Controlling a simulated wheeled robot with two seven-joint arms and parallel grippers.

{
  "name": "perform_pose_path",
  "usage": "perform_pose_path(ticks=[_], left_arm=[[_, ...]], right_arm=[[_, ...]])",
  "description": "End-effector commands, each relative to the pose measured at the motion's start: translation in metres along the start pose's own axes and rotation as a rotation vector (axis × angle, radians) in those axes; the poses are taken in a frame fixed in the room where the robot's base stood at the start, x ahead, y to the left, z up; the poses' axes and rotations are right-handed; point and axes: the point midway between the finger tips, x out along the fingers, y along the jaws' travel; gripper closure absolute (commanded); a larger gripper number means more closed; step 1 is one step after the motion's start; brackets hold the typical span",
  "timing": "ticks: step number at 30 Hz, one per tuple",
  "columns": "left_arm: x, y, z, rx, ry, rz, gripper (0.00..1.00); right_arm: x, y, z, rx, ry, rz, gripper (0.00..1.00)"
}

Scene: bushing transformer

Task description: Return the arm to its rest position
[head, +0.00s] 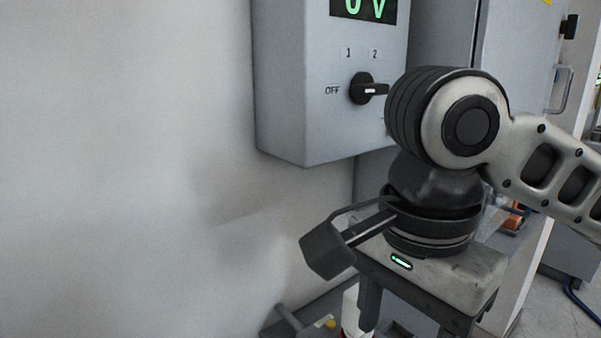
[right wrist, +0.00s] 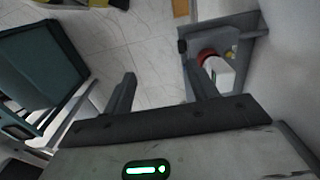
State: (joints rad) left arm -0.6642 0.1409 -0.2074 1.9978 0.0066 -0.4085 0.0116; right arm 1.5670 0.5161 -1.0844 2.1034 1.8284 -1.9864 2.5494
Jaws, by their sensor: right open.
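My right arm comes in from the right in the head view. Its gripper (head: 412,322) points down below and in front of the grey control box (head: 285,90), apart from it. In the right wrist view the two fingers of my right gripper (right wrist: 160,72) stand apart with nothing between them. The black rotary knob (head: 366,89) on the box sits by labels OFF, 1 and 2, its pale pointer mark towards the right. The green display (head: 363,10) above is cut off at the top and seems to read "0 V". My left gripper is not in view.
A white wall (head: 120,150) fills the left. A grey holder (right wrist: 228,48) with a red-and-white item (right wrist: 216,70) lies beyond the right finger in the wrist view. A dark green bin (right wrist: 38,68) stands at left. Tiled floor (right wrist: 150,50) shows between the fingers.

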Motion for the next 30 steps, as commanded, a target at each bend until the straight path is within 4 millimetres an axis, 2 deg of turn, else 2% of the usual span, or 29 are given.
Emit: perform_pose_path(ticks=[5, 12, 17, 24, 27, 30], left_arm=[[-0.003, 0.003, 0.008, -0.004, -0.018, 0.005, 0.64], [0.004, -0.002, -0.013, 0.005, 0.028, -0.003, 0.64], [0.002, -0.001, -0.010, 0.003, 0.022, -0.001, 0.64], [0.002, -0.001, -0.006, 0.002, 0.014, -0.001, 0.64], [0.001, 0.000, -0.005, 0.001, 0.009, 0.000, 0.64], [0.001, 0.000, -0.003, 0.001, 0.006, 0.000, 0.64]], right_arm=[[0.020, -0.011, 0.009, -0.128, -0.055, -0.046, 0.42], [0.049, -0.026, 0.024, -0.322, -0.129, -0.148, 0.42], [0.072, -0.038, 0.036, -0.466, -0.182, -0.255, 0.42], [0.121, -0.055, 0.050, -0.698, -0.205, -0.526, 0.42], [0.145, -0.056, 0.045, -0.753, -0.154, -0.619, 0.42], [0.172, -0.048, 0.034, -0.789, -0.069, -0.665, 0.42]])
